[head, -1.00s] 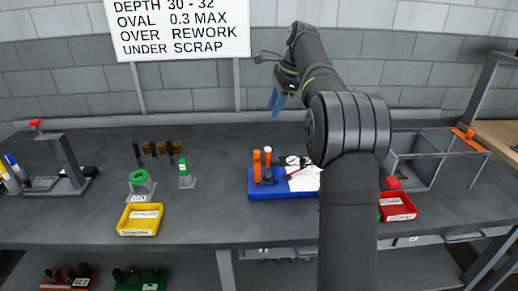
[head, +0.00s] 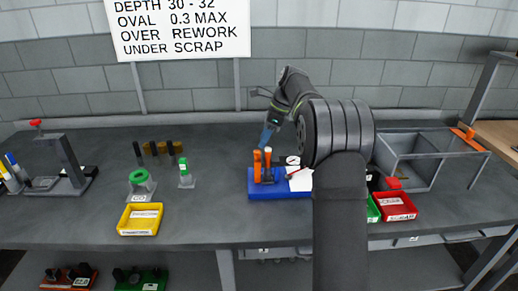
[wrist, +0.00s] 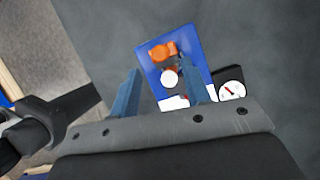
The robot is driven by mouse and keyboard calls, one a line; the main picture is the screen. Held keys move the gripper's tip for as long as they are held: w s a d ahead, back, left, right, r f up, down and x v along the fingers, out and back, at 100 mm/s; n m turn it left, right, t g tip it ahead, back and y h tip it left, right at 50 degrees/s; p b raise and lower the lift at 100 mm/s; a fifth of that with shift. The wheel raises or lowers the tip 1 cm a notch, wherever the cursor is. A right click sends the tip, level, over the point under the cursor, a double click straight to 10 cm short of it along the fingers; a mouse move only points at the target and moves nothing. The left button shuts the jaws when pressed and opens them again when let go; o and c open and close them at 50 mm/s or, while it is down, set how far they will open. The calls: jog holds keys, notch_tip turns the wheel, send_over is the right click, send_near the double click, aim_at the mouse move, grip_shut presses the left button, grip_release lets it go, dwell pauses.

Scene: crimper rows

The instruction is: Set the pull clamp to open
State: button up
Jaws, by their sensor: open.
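My gripper (head: 268,136) is open with blue fingers, above and behind the orange parts.
A yellow bin (head: 140,220), a green ring fixture (head: 142,181) and a red-handled press (head: 65,165) stand on the left. A red bin (head: 397,208) and a grey open box (head: 415,165) stand on the right. The bench between the yellow bin and blue base is clear.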

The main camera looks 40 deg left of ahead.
aim_at(257, 151)
jog(key=x, duration=0.5)
jog(key=shift+a+f, duration=0.1)
jog(key=shift+f, duration=0.05)
grip_shut()
